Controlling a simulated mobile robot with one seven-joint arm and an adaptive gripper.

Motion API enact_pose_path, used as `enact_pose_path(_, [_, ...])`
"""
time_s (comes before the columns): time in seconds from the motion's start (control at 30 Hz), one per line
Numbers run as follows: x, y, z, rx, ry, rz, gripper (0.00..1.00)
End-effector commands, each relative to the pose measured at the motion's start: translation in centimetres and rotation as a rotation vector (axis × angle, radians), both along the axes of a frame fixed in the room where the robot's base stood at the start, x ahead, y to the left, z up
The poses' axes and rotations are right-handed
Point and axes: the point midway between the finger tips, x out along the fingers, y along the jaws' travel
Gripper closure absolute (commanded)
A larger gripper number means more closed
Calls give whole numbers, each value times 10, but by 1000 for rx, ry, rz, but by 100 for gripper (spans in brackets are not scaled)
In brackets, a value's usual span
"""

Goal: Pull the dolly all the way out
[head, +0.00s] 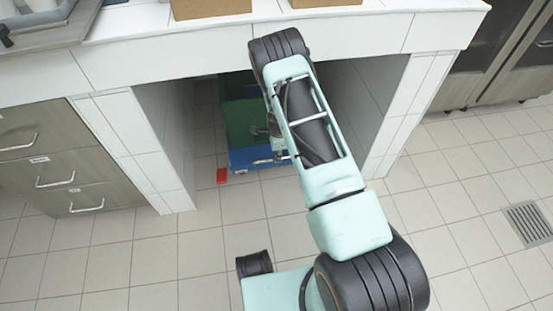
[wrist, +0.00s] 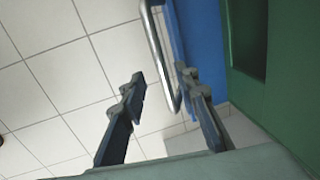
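The dolly (head: 243,157) is blue with a green top and stands in the recess under the counter, its front edge near the opening. In the wrist view its blue side (wrist: 205,45) and green part (wrist: 245,50) fill the upper right. A metal bar handle (head: 268,161) is on its front; it also shows in the wrist view (wrist: 158,45). My gripper (wrist: 160,84) is open, with the handle bar showing between its two fingertips. I see no finger closed on the bar. My arm hides the dolly's right part in the head view.
Tiled side walls (head: 150,145) bound the recess on both sides. Drawers (head: 65,160) stand on the left. The tiled floor (head: 200,245) in front is clear, with a drain grate (head: 528,223) at right.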

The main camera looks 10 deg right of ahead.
Motion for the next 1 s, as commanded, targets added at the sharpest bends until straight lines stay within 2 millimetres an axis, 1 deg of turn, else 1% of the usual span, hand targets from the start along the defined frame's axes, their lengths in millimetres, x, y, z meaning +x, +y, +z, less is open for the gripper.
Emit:
enact_pose_path(0.03, [1,0,-13,-1,1,0,71])
enact_pose_path(0.1, [4,0,-23,-1,0,0,71])
enact_pose_path(0.2, [6,0,-32,-1,-1,1,71])
enact_pose_path(0.33, [8,-1,-37,-1,-1,1,71])
enact_pose_path(0.6, [8,-1,-37,-1,-1,1,71])
enact_pose_path(0.67, [8,-1,-37,-1,-1,1,77])
enact_pose_path(0.87, [8,0,-37,-1,0,1,99])
enact_pose_path(1.0, [8,0,-37,-1,0,1,100])
